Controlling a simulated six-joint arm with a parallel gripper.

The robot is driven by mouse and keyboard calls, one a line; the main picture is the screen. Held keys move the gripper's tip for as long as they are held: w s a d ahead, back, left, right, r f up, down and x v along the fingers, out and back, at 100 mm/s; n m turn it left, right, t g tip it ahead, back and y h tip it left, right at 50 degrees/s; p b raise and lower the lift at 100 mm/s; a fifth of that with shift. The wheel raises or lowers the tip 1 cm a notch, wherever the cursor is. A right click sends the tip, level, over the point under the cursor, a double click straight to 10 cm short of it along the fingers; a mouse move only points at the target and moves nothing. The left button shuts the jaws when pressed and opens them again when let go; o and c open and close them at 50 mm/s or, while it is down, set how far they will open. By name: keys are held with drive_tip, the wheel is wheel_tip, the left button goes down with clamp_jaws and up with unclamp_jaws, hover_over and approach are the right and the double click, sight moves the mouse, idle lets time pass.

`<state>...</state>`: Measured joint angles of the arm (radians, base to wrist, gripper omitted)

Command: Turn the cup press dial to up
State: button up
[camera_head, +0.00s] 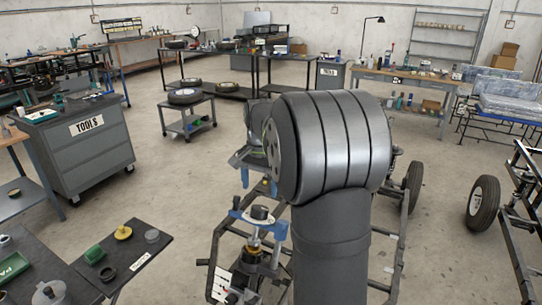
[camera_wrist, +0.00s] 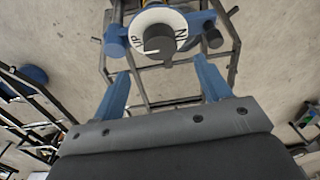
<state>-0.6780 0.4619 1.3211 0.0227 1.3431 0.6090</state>
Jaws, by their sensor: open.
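The cup press dial is a dark round knob (camera_wrist: 159,43) on a white ring (camera_wrist: 146,18) in the wrist view. The ring has "UP" at its left and partly cut-off lettering at its right. A short white mark shows at the knob's lower left. In the head view the dark knob (camera_head: 260,212) tops the cup press (camera_head: 250,258), which stands on a frame. My gripper (camera_wrist: 161,66) is open and empty, its two blue fingers apart on either side of the knob's line. In the head view the gripper (camera_head: 259,188) hangs just above the knob, partly behind my arm.
Blue press parts (camera_wrist: 115,40) flank the dial. Metal frame bars surround the press. A dark tabletop (camera_head: 75,245) with a yellow part (camera_head: 122,232) and green parts stands at the lower left. A grey tool cabinet (camera_head: 80,150) stands beyond. Open floor lies between.

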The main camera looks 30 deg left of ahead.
wheel_tip(320, 180, up, 9)
hover_over(259, 208)
wheel_tip(259, 208, down, 5)
drive_tip(key=w+d+r+n+y, duration=0.1)
drive_tip(key=d+r+n, duration=0.2)
drive_tip(key=r+n, duration=0.1)
drive_tip(key=shift+w+r+g, duration=0.4)
drive_tip(key=shift+r, duration=0.15)
drive_tip(key=a+f+m, duration=0.1)
drive_tip(key=f, duration=0.4)
drive_tip(key=s+a+f+m, duration=0.1)
drive_tip(key=f, duration=0.5)
drive_tip(key=a+f+m, duration=0.1)
drive_tip(key=f, duration=0.5)
drive_tip(key=shift+s+f+t+h, duration=0.1)
drive_tip(key=shift+s+t+h, duration=0.2)
drive_tip(key=shift+s+h, duration=0.1)
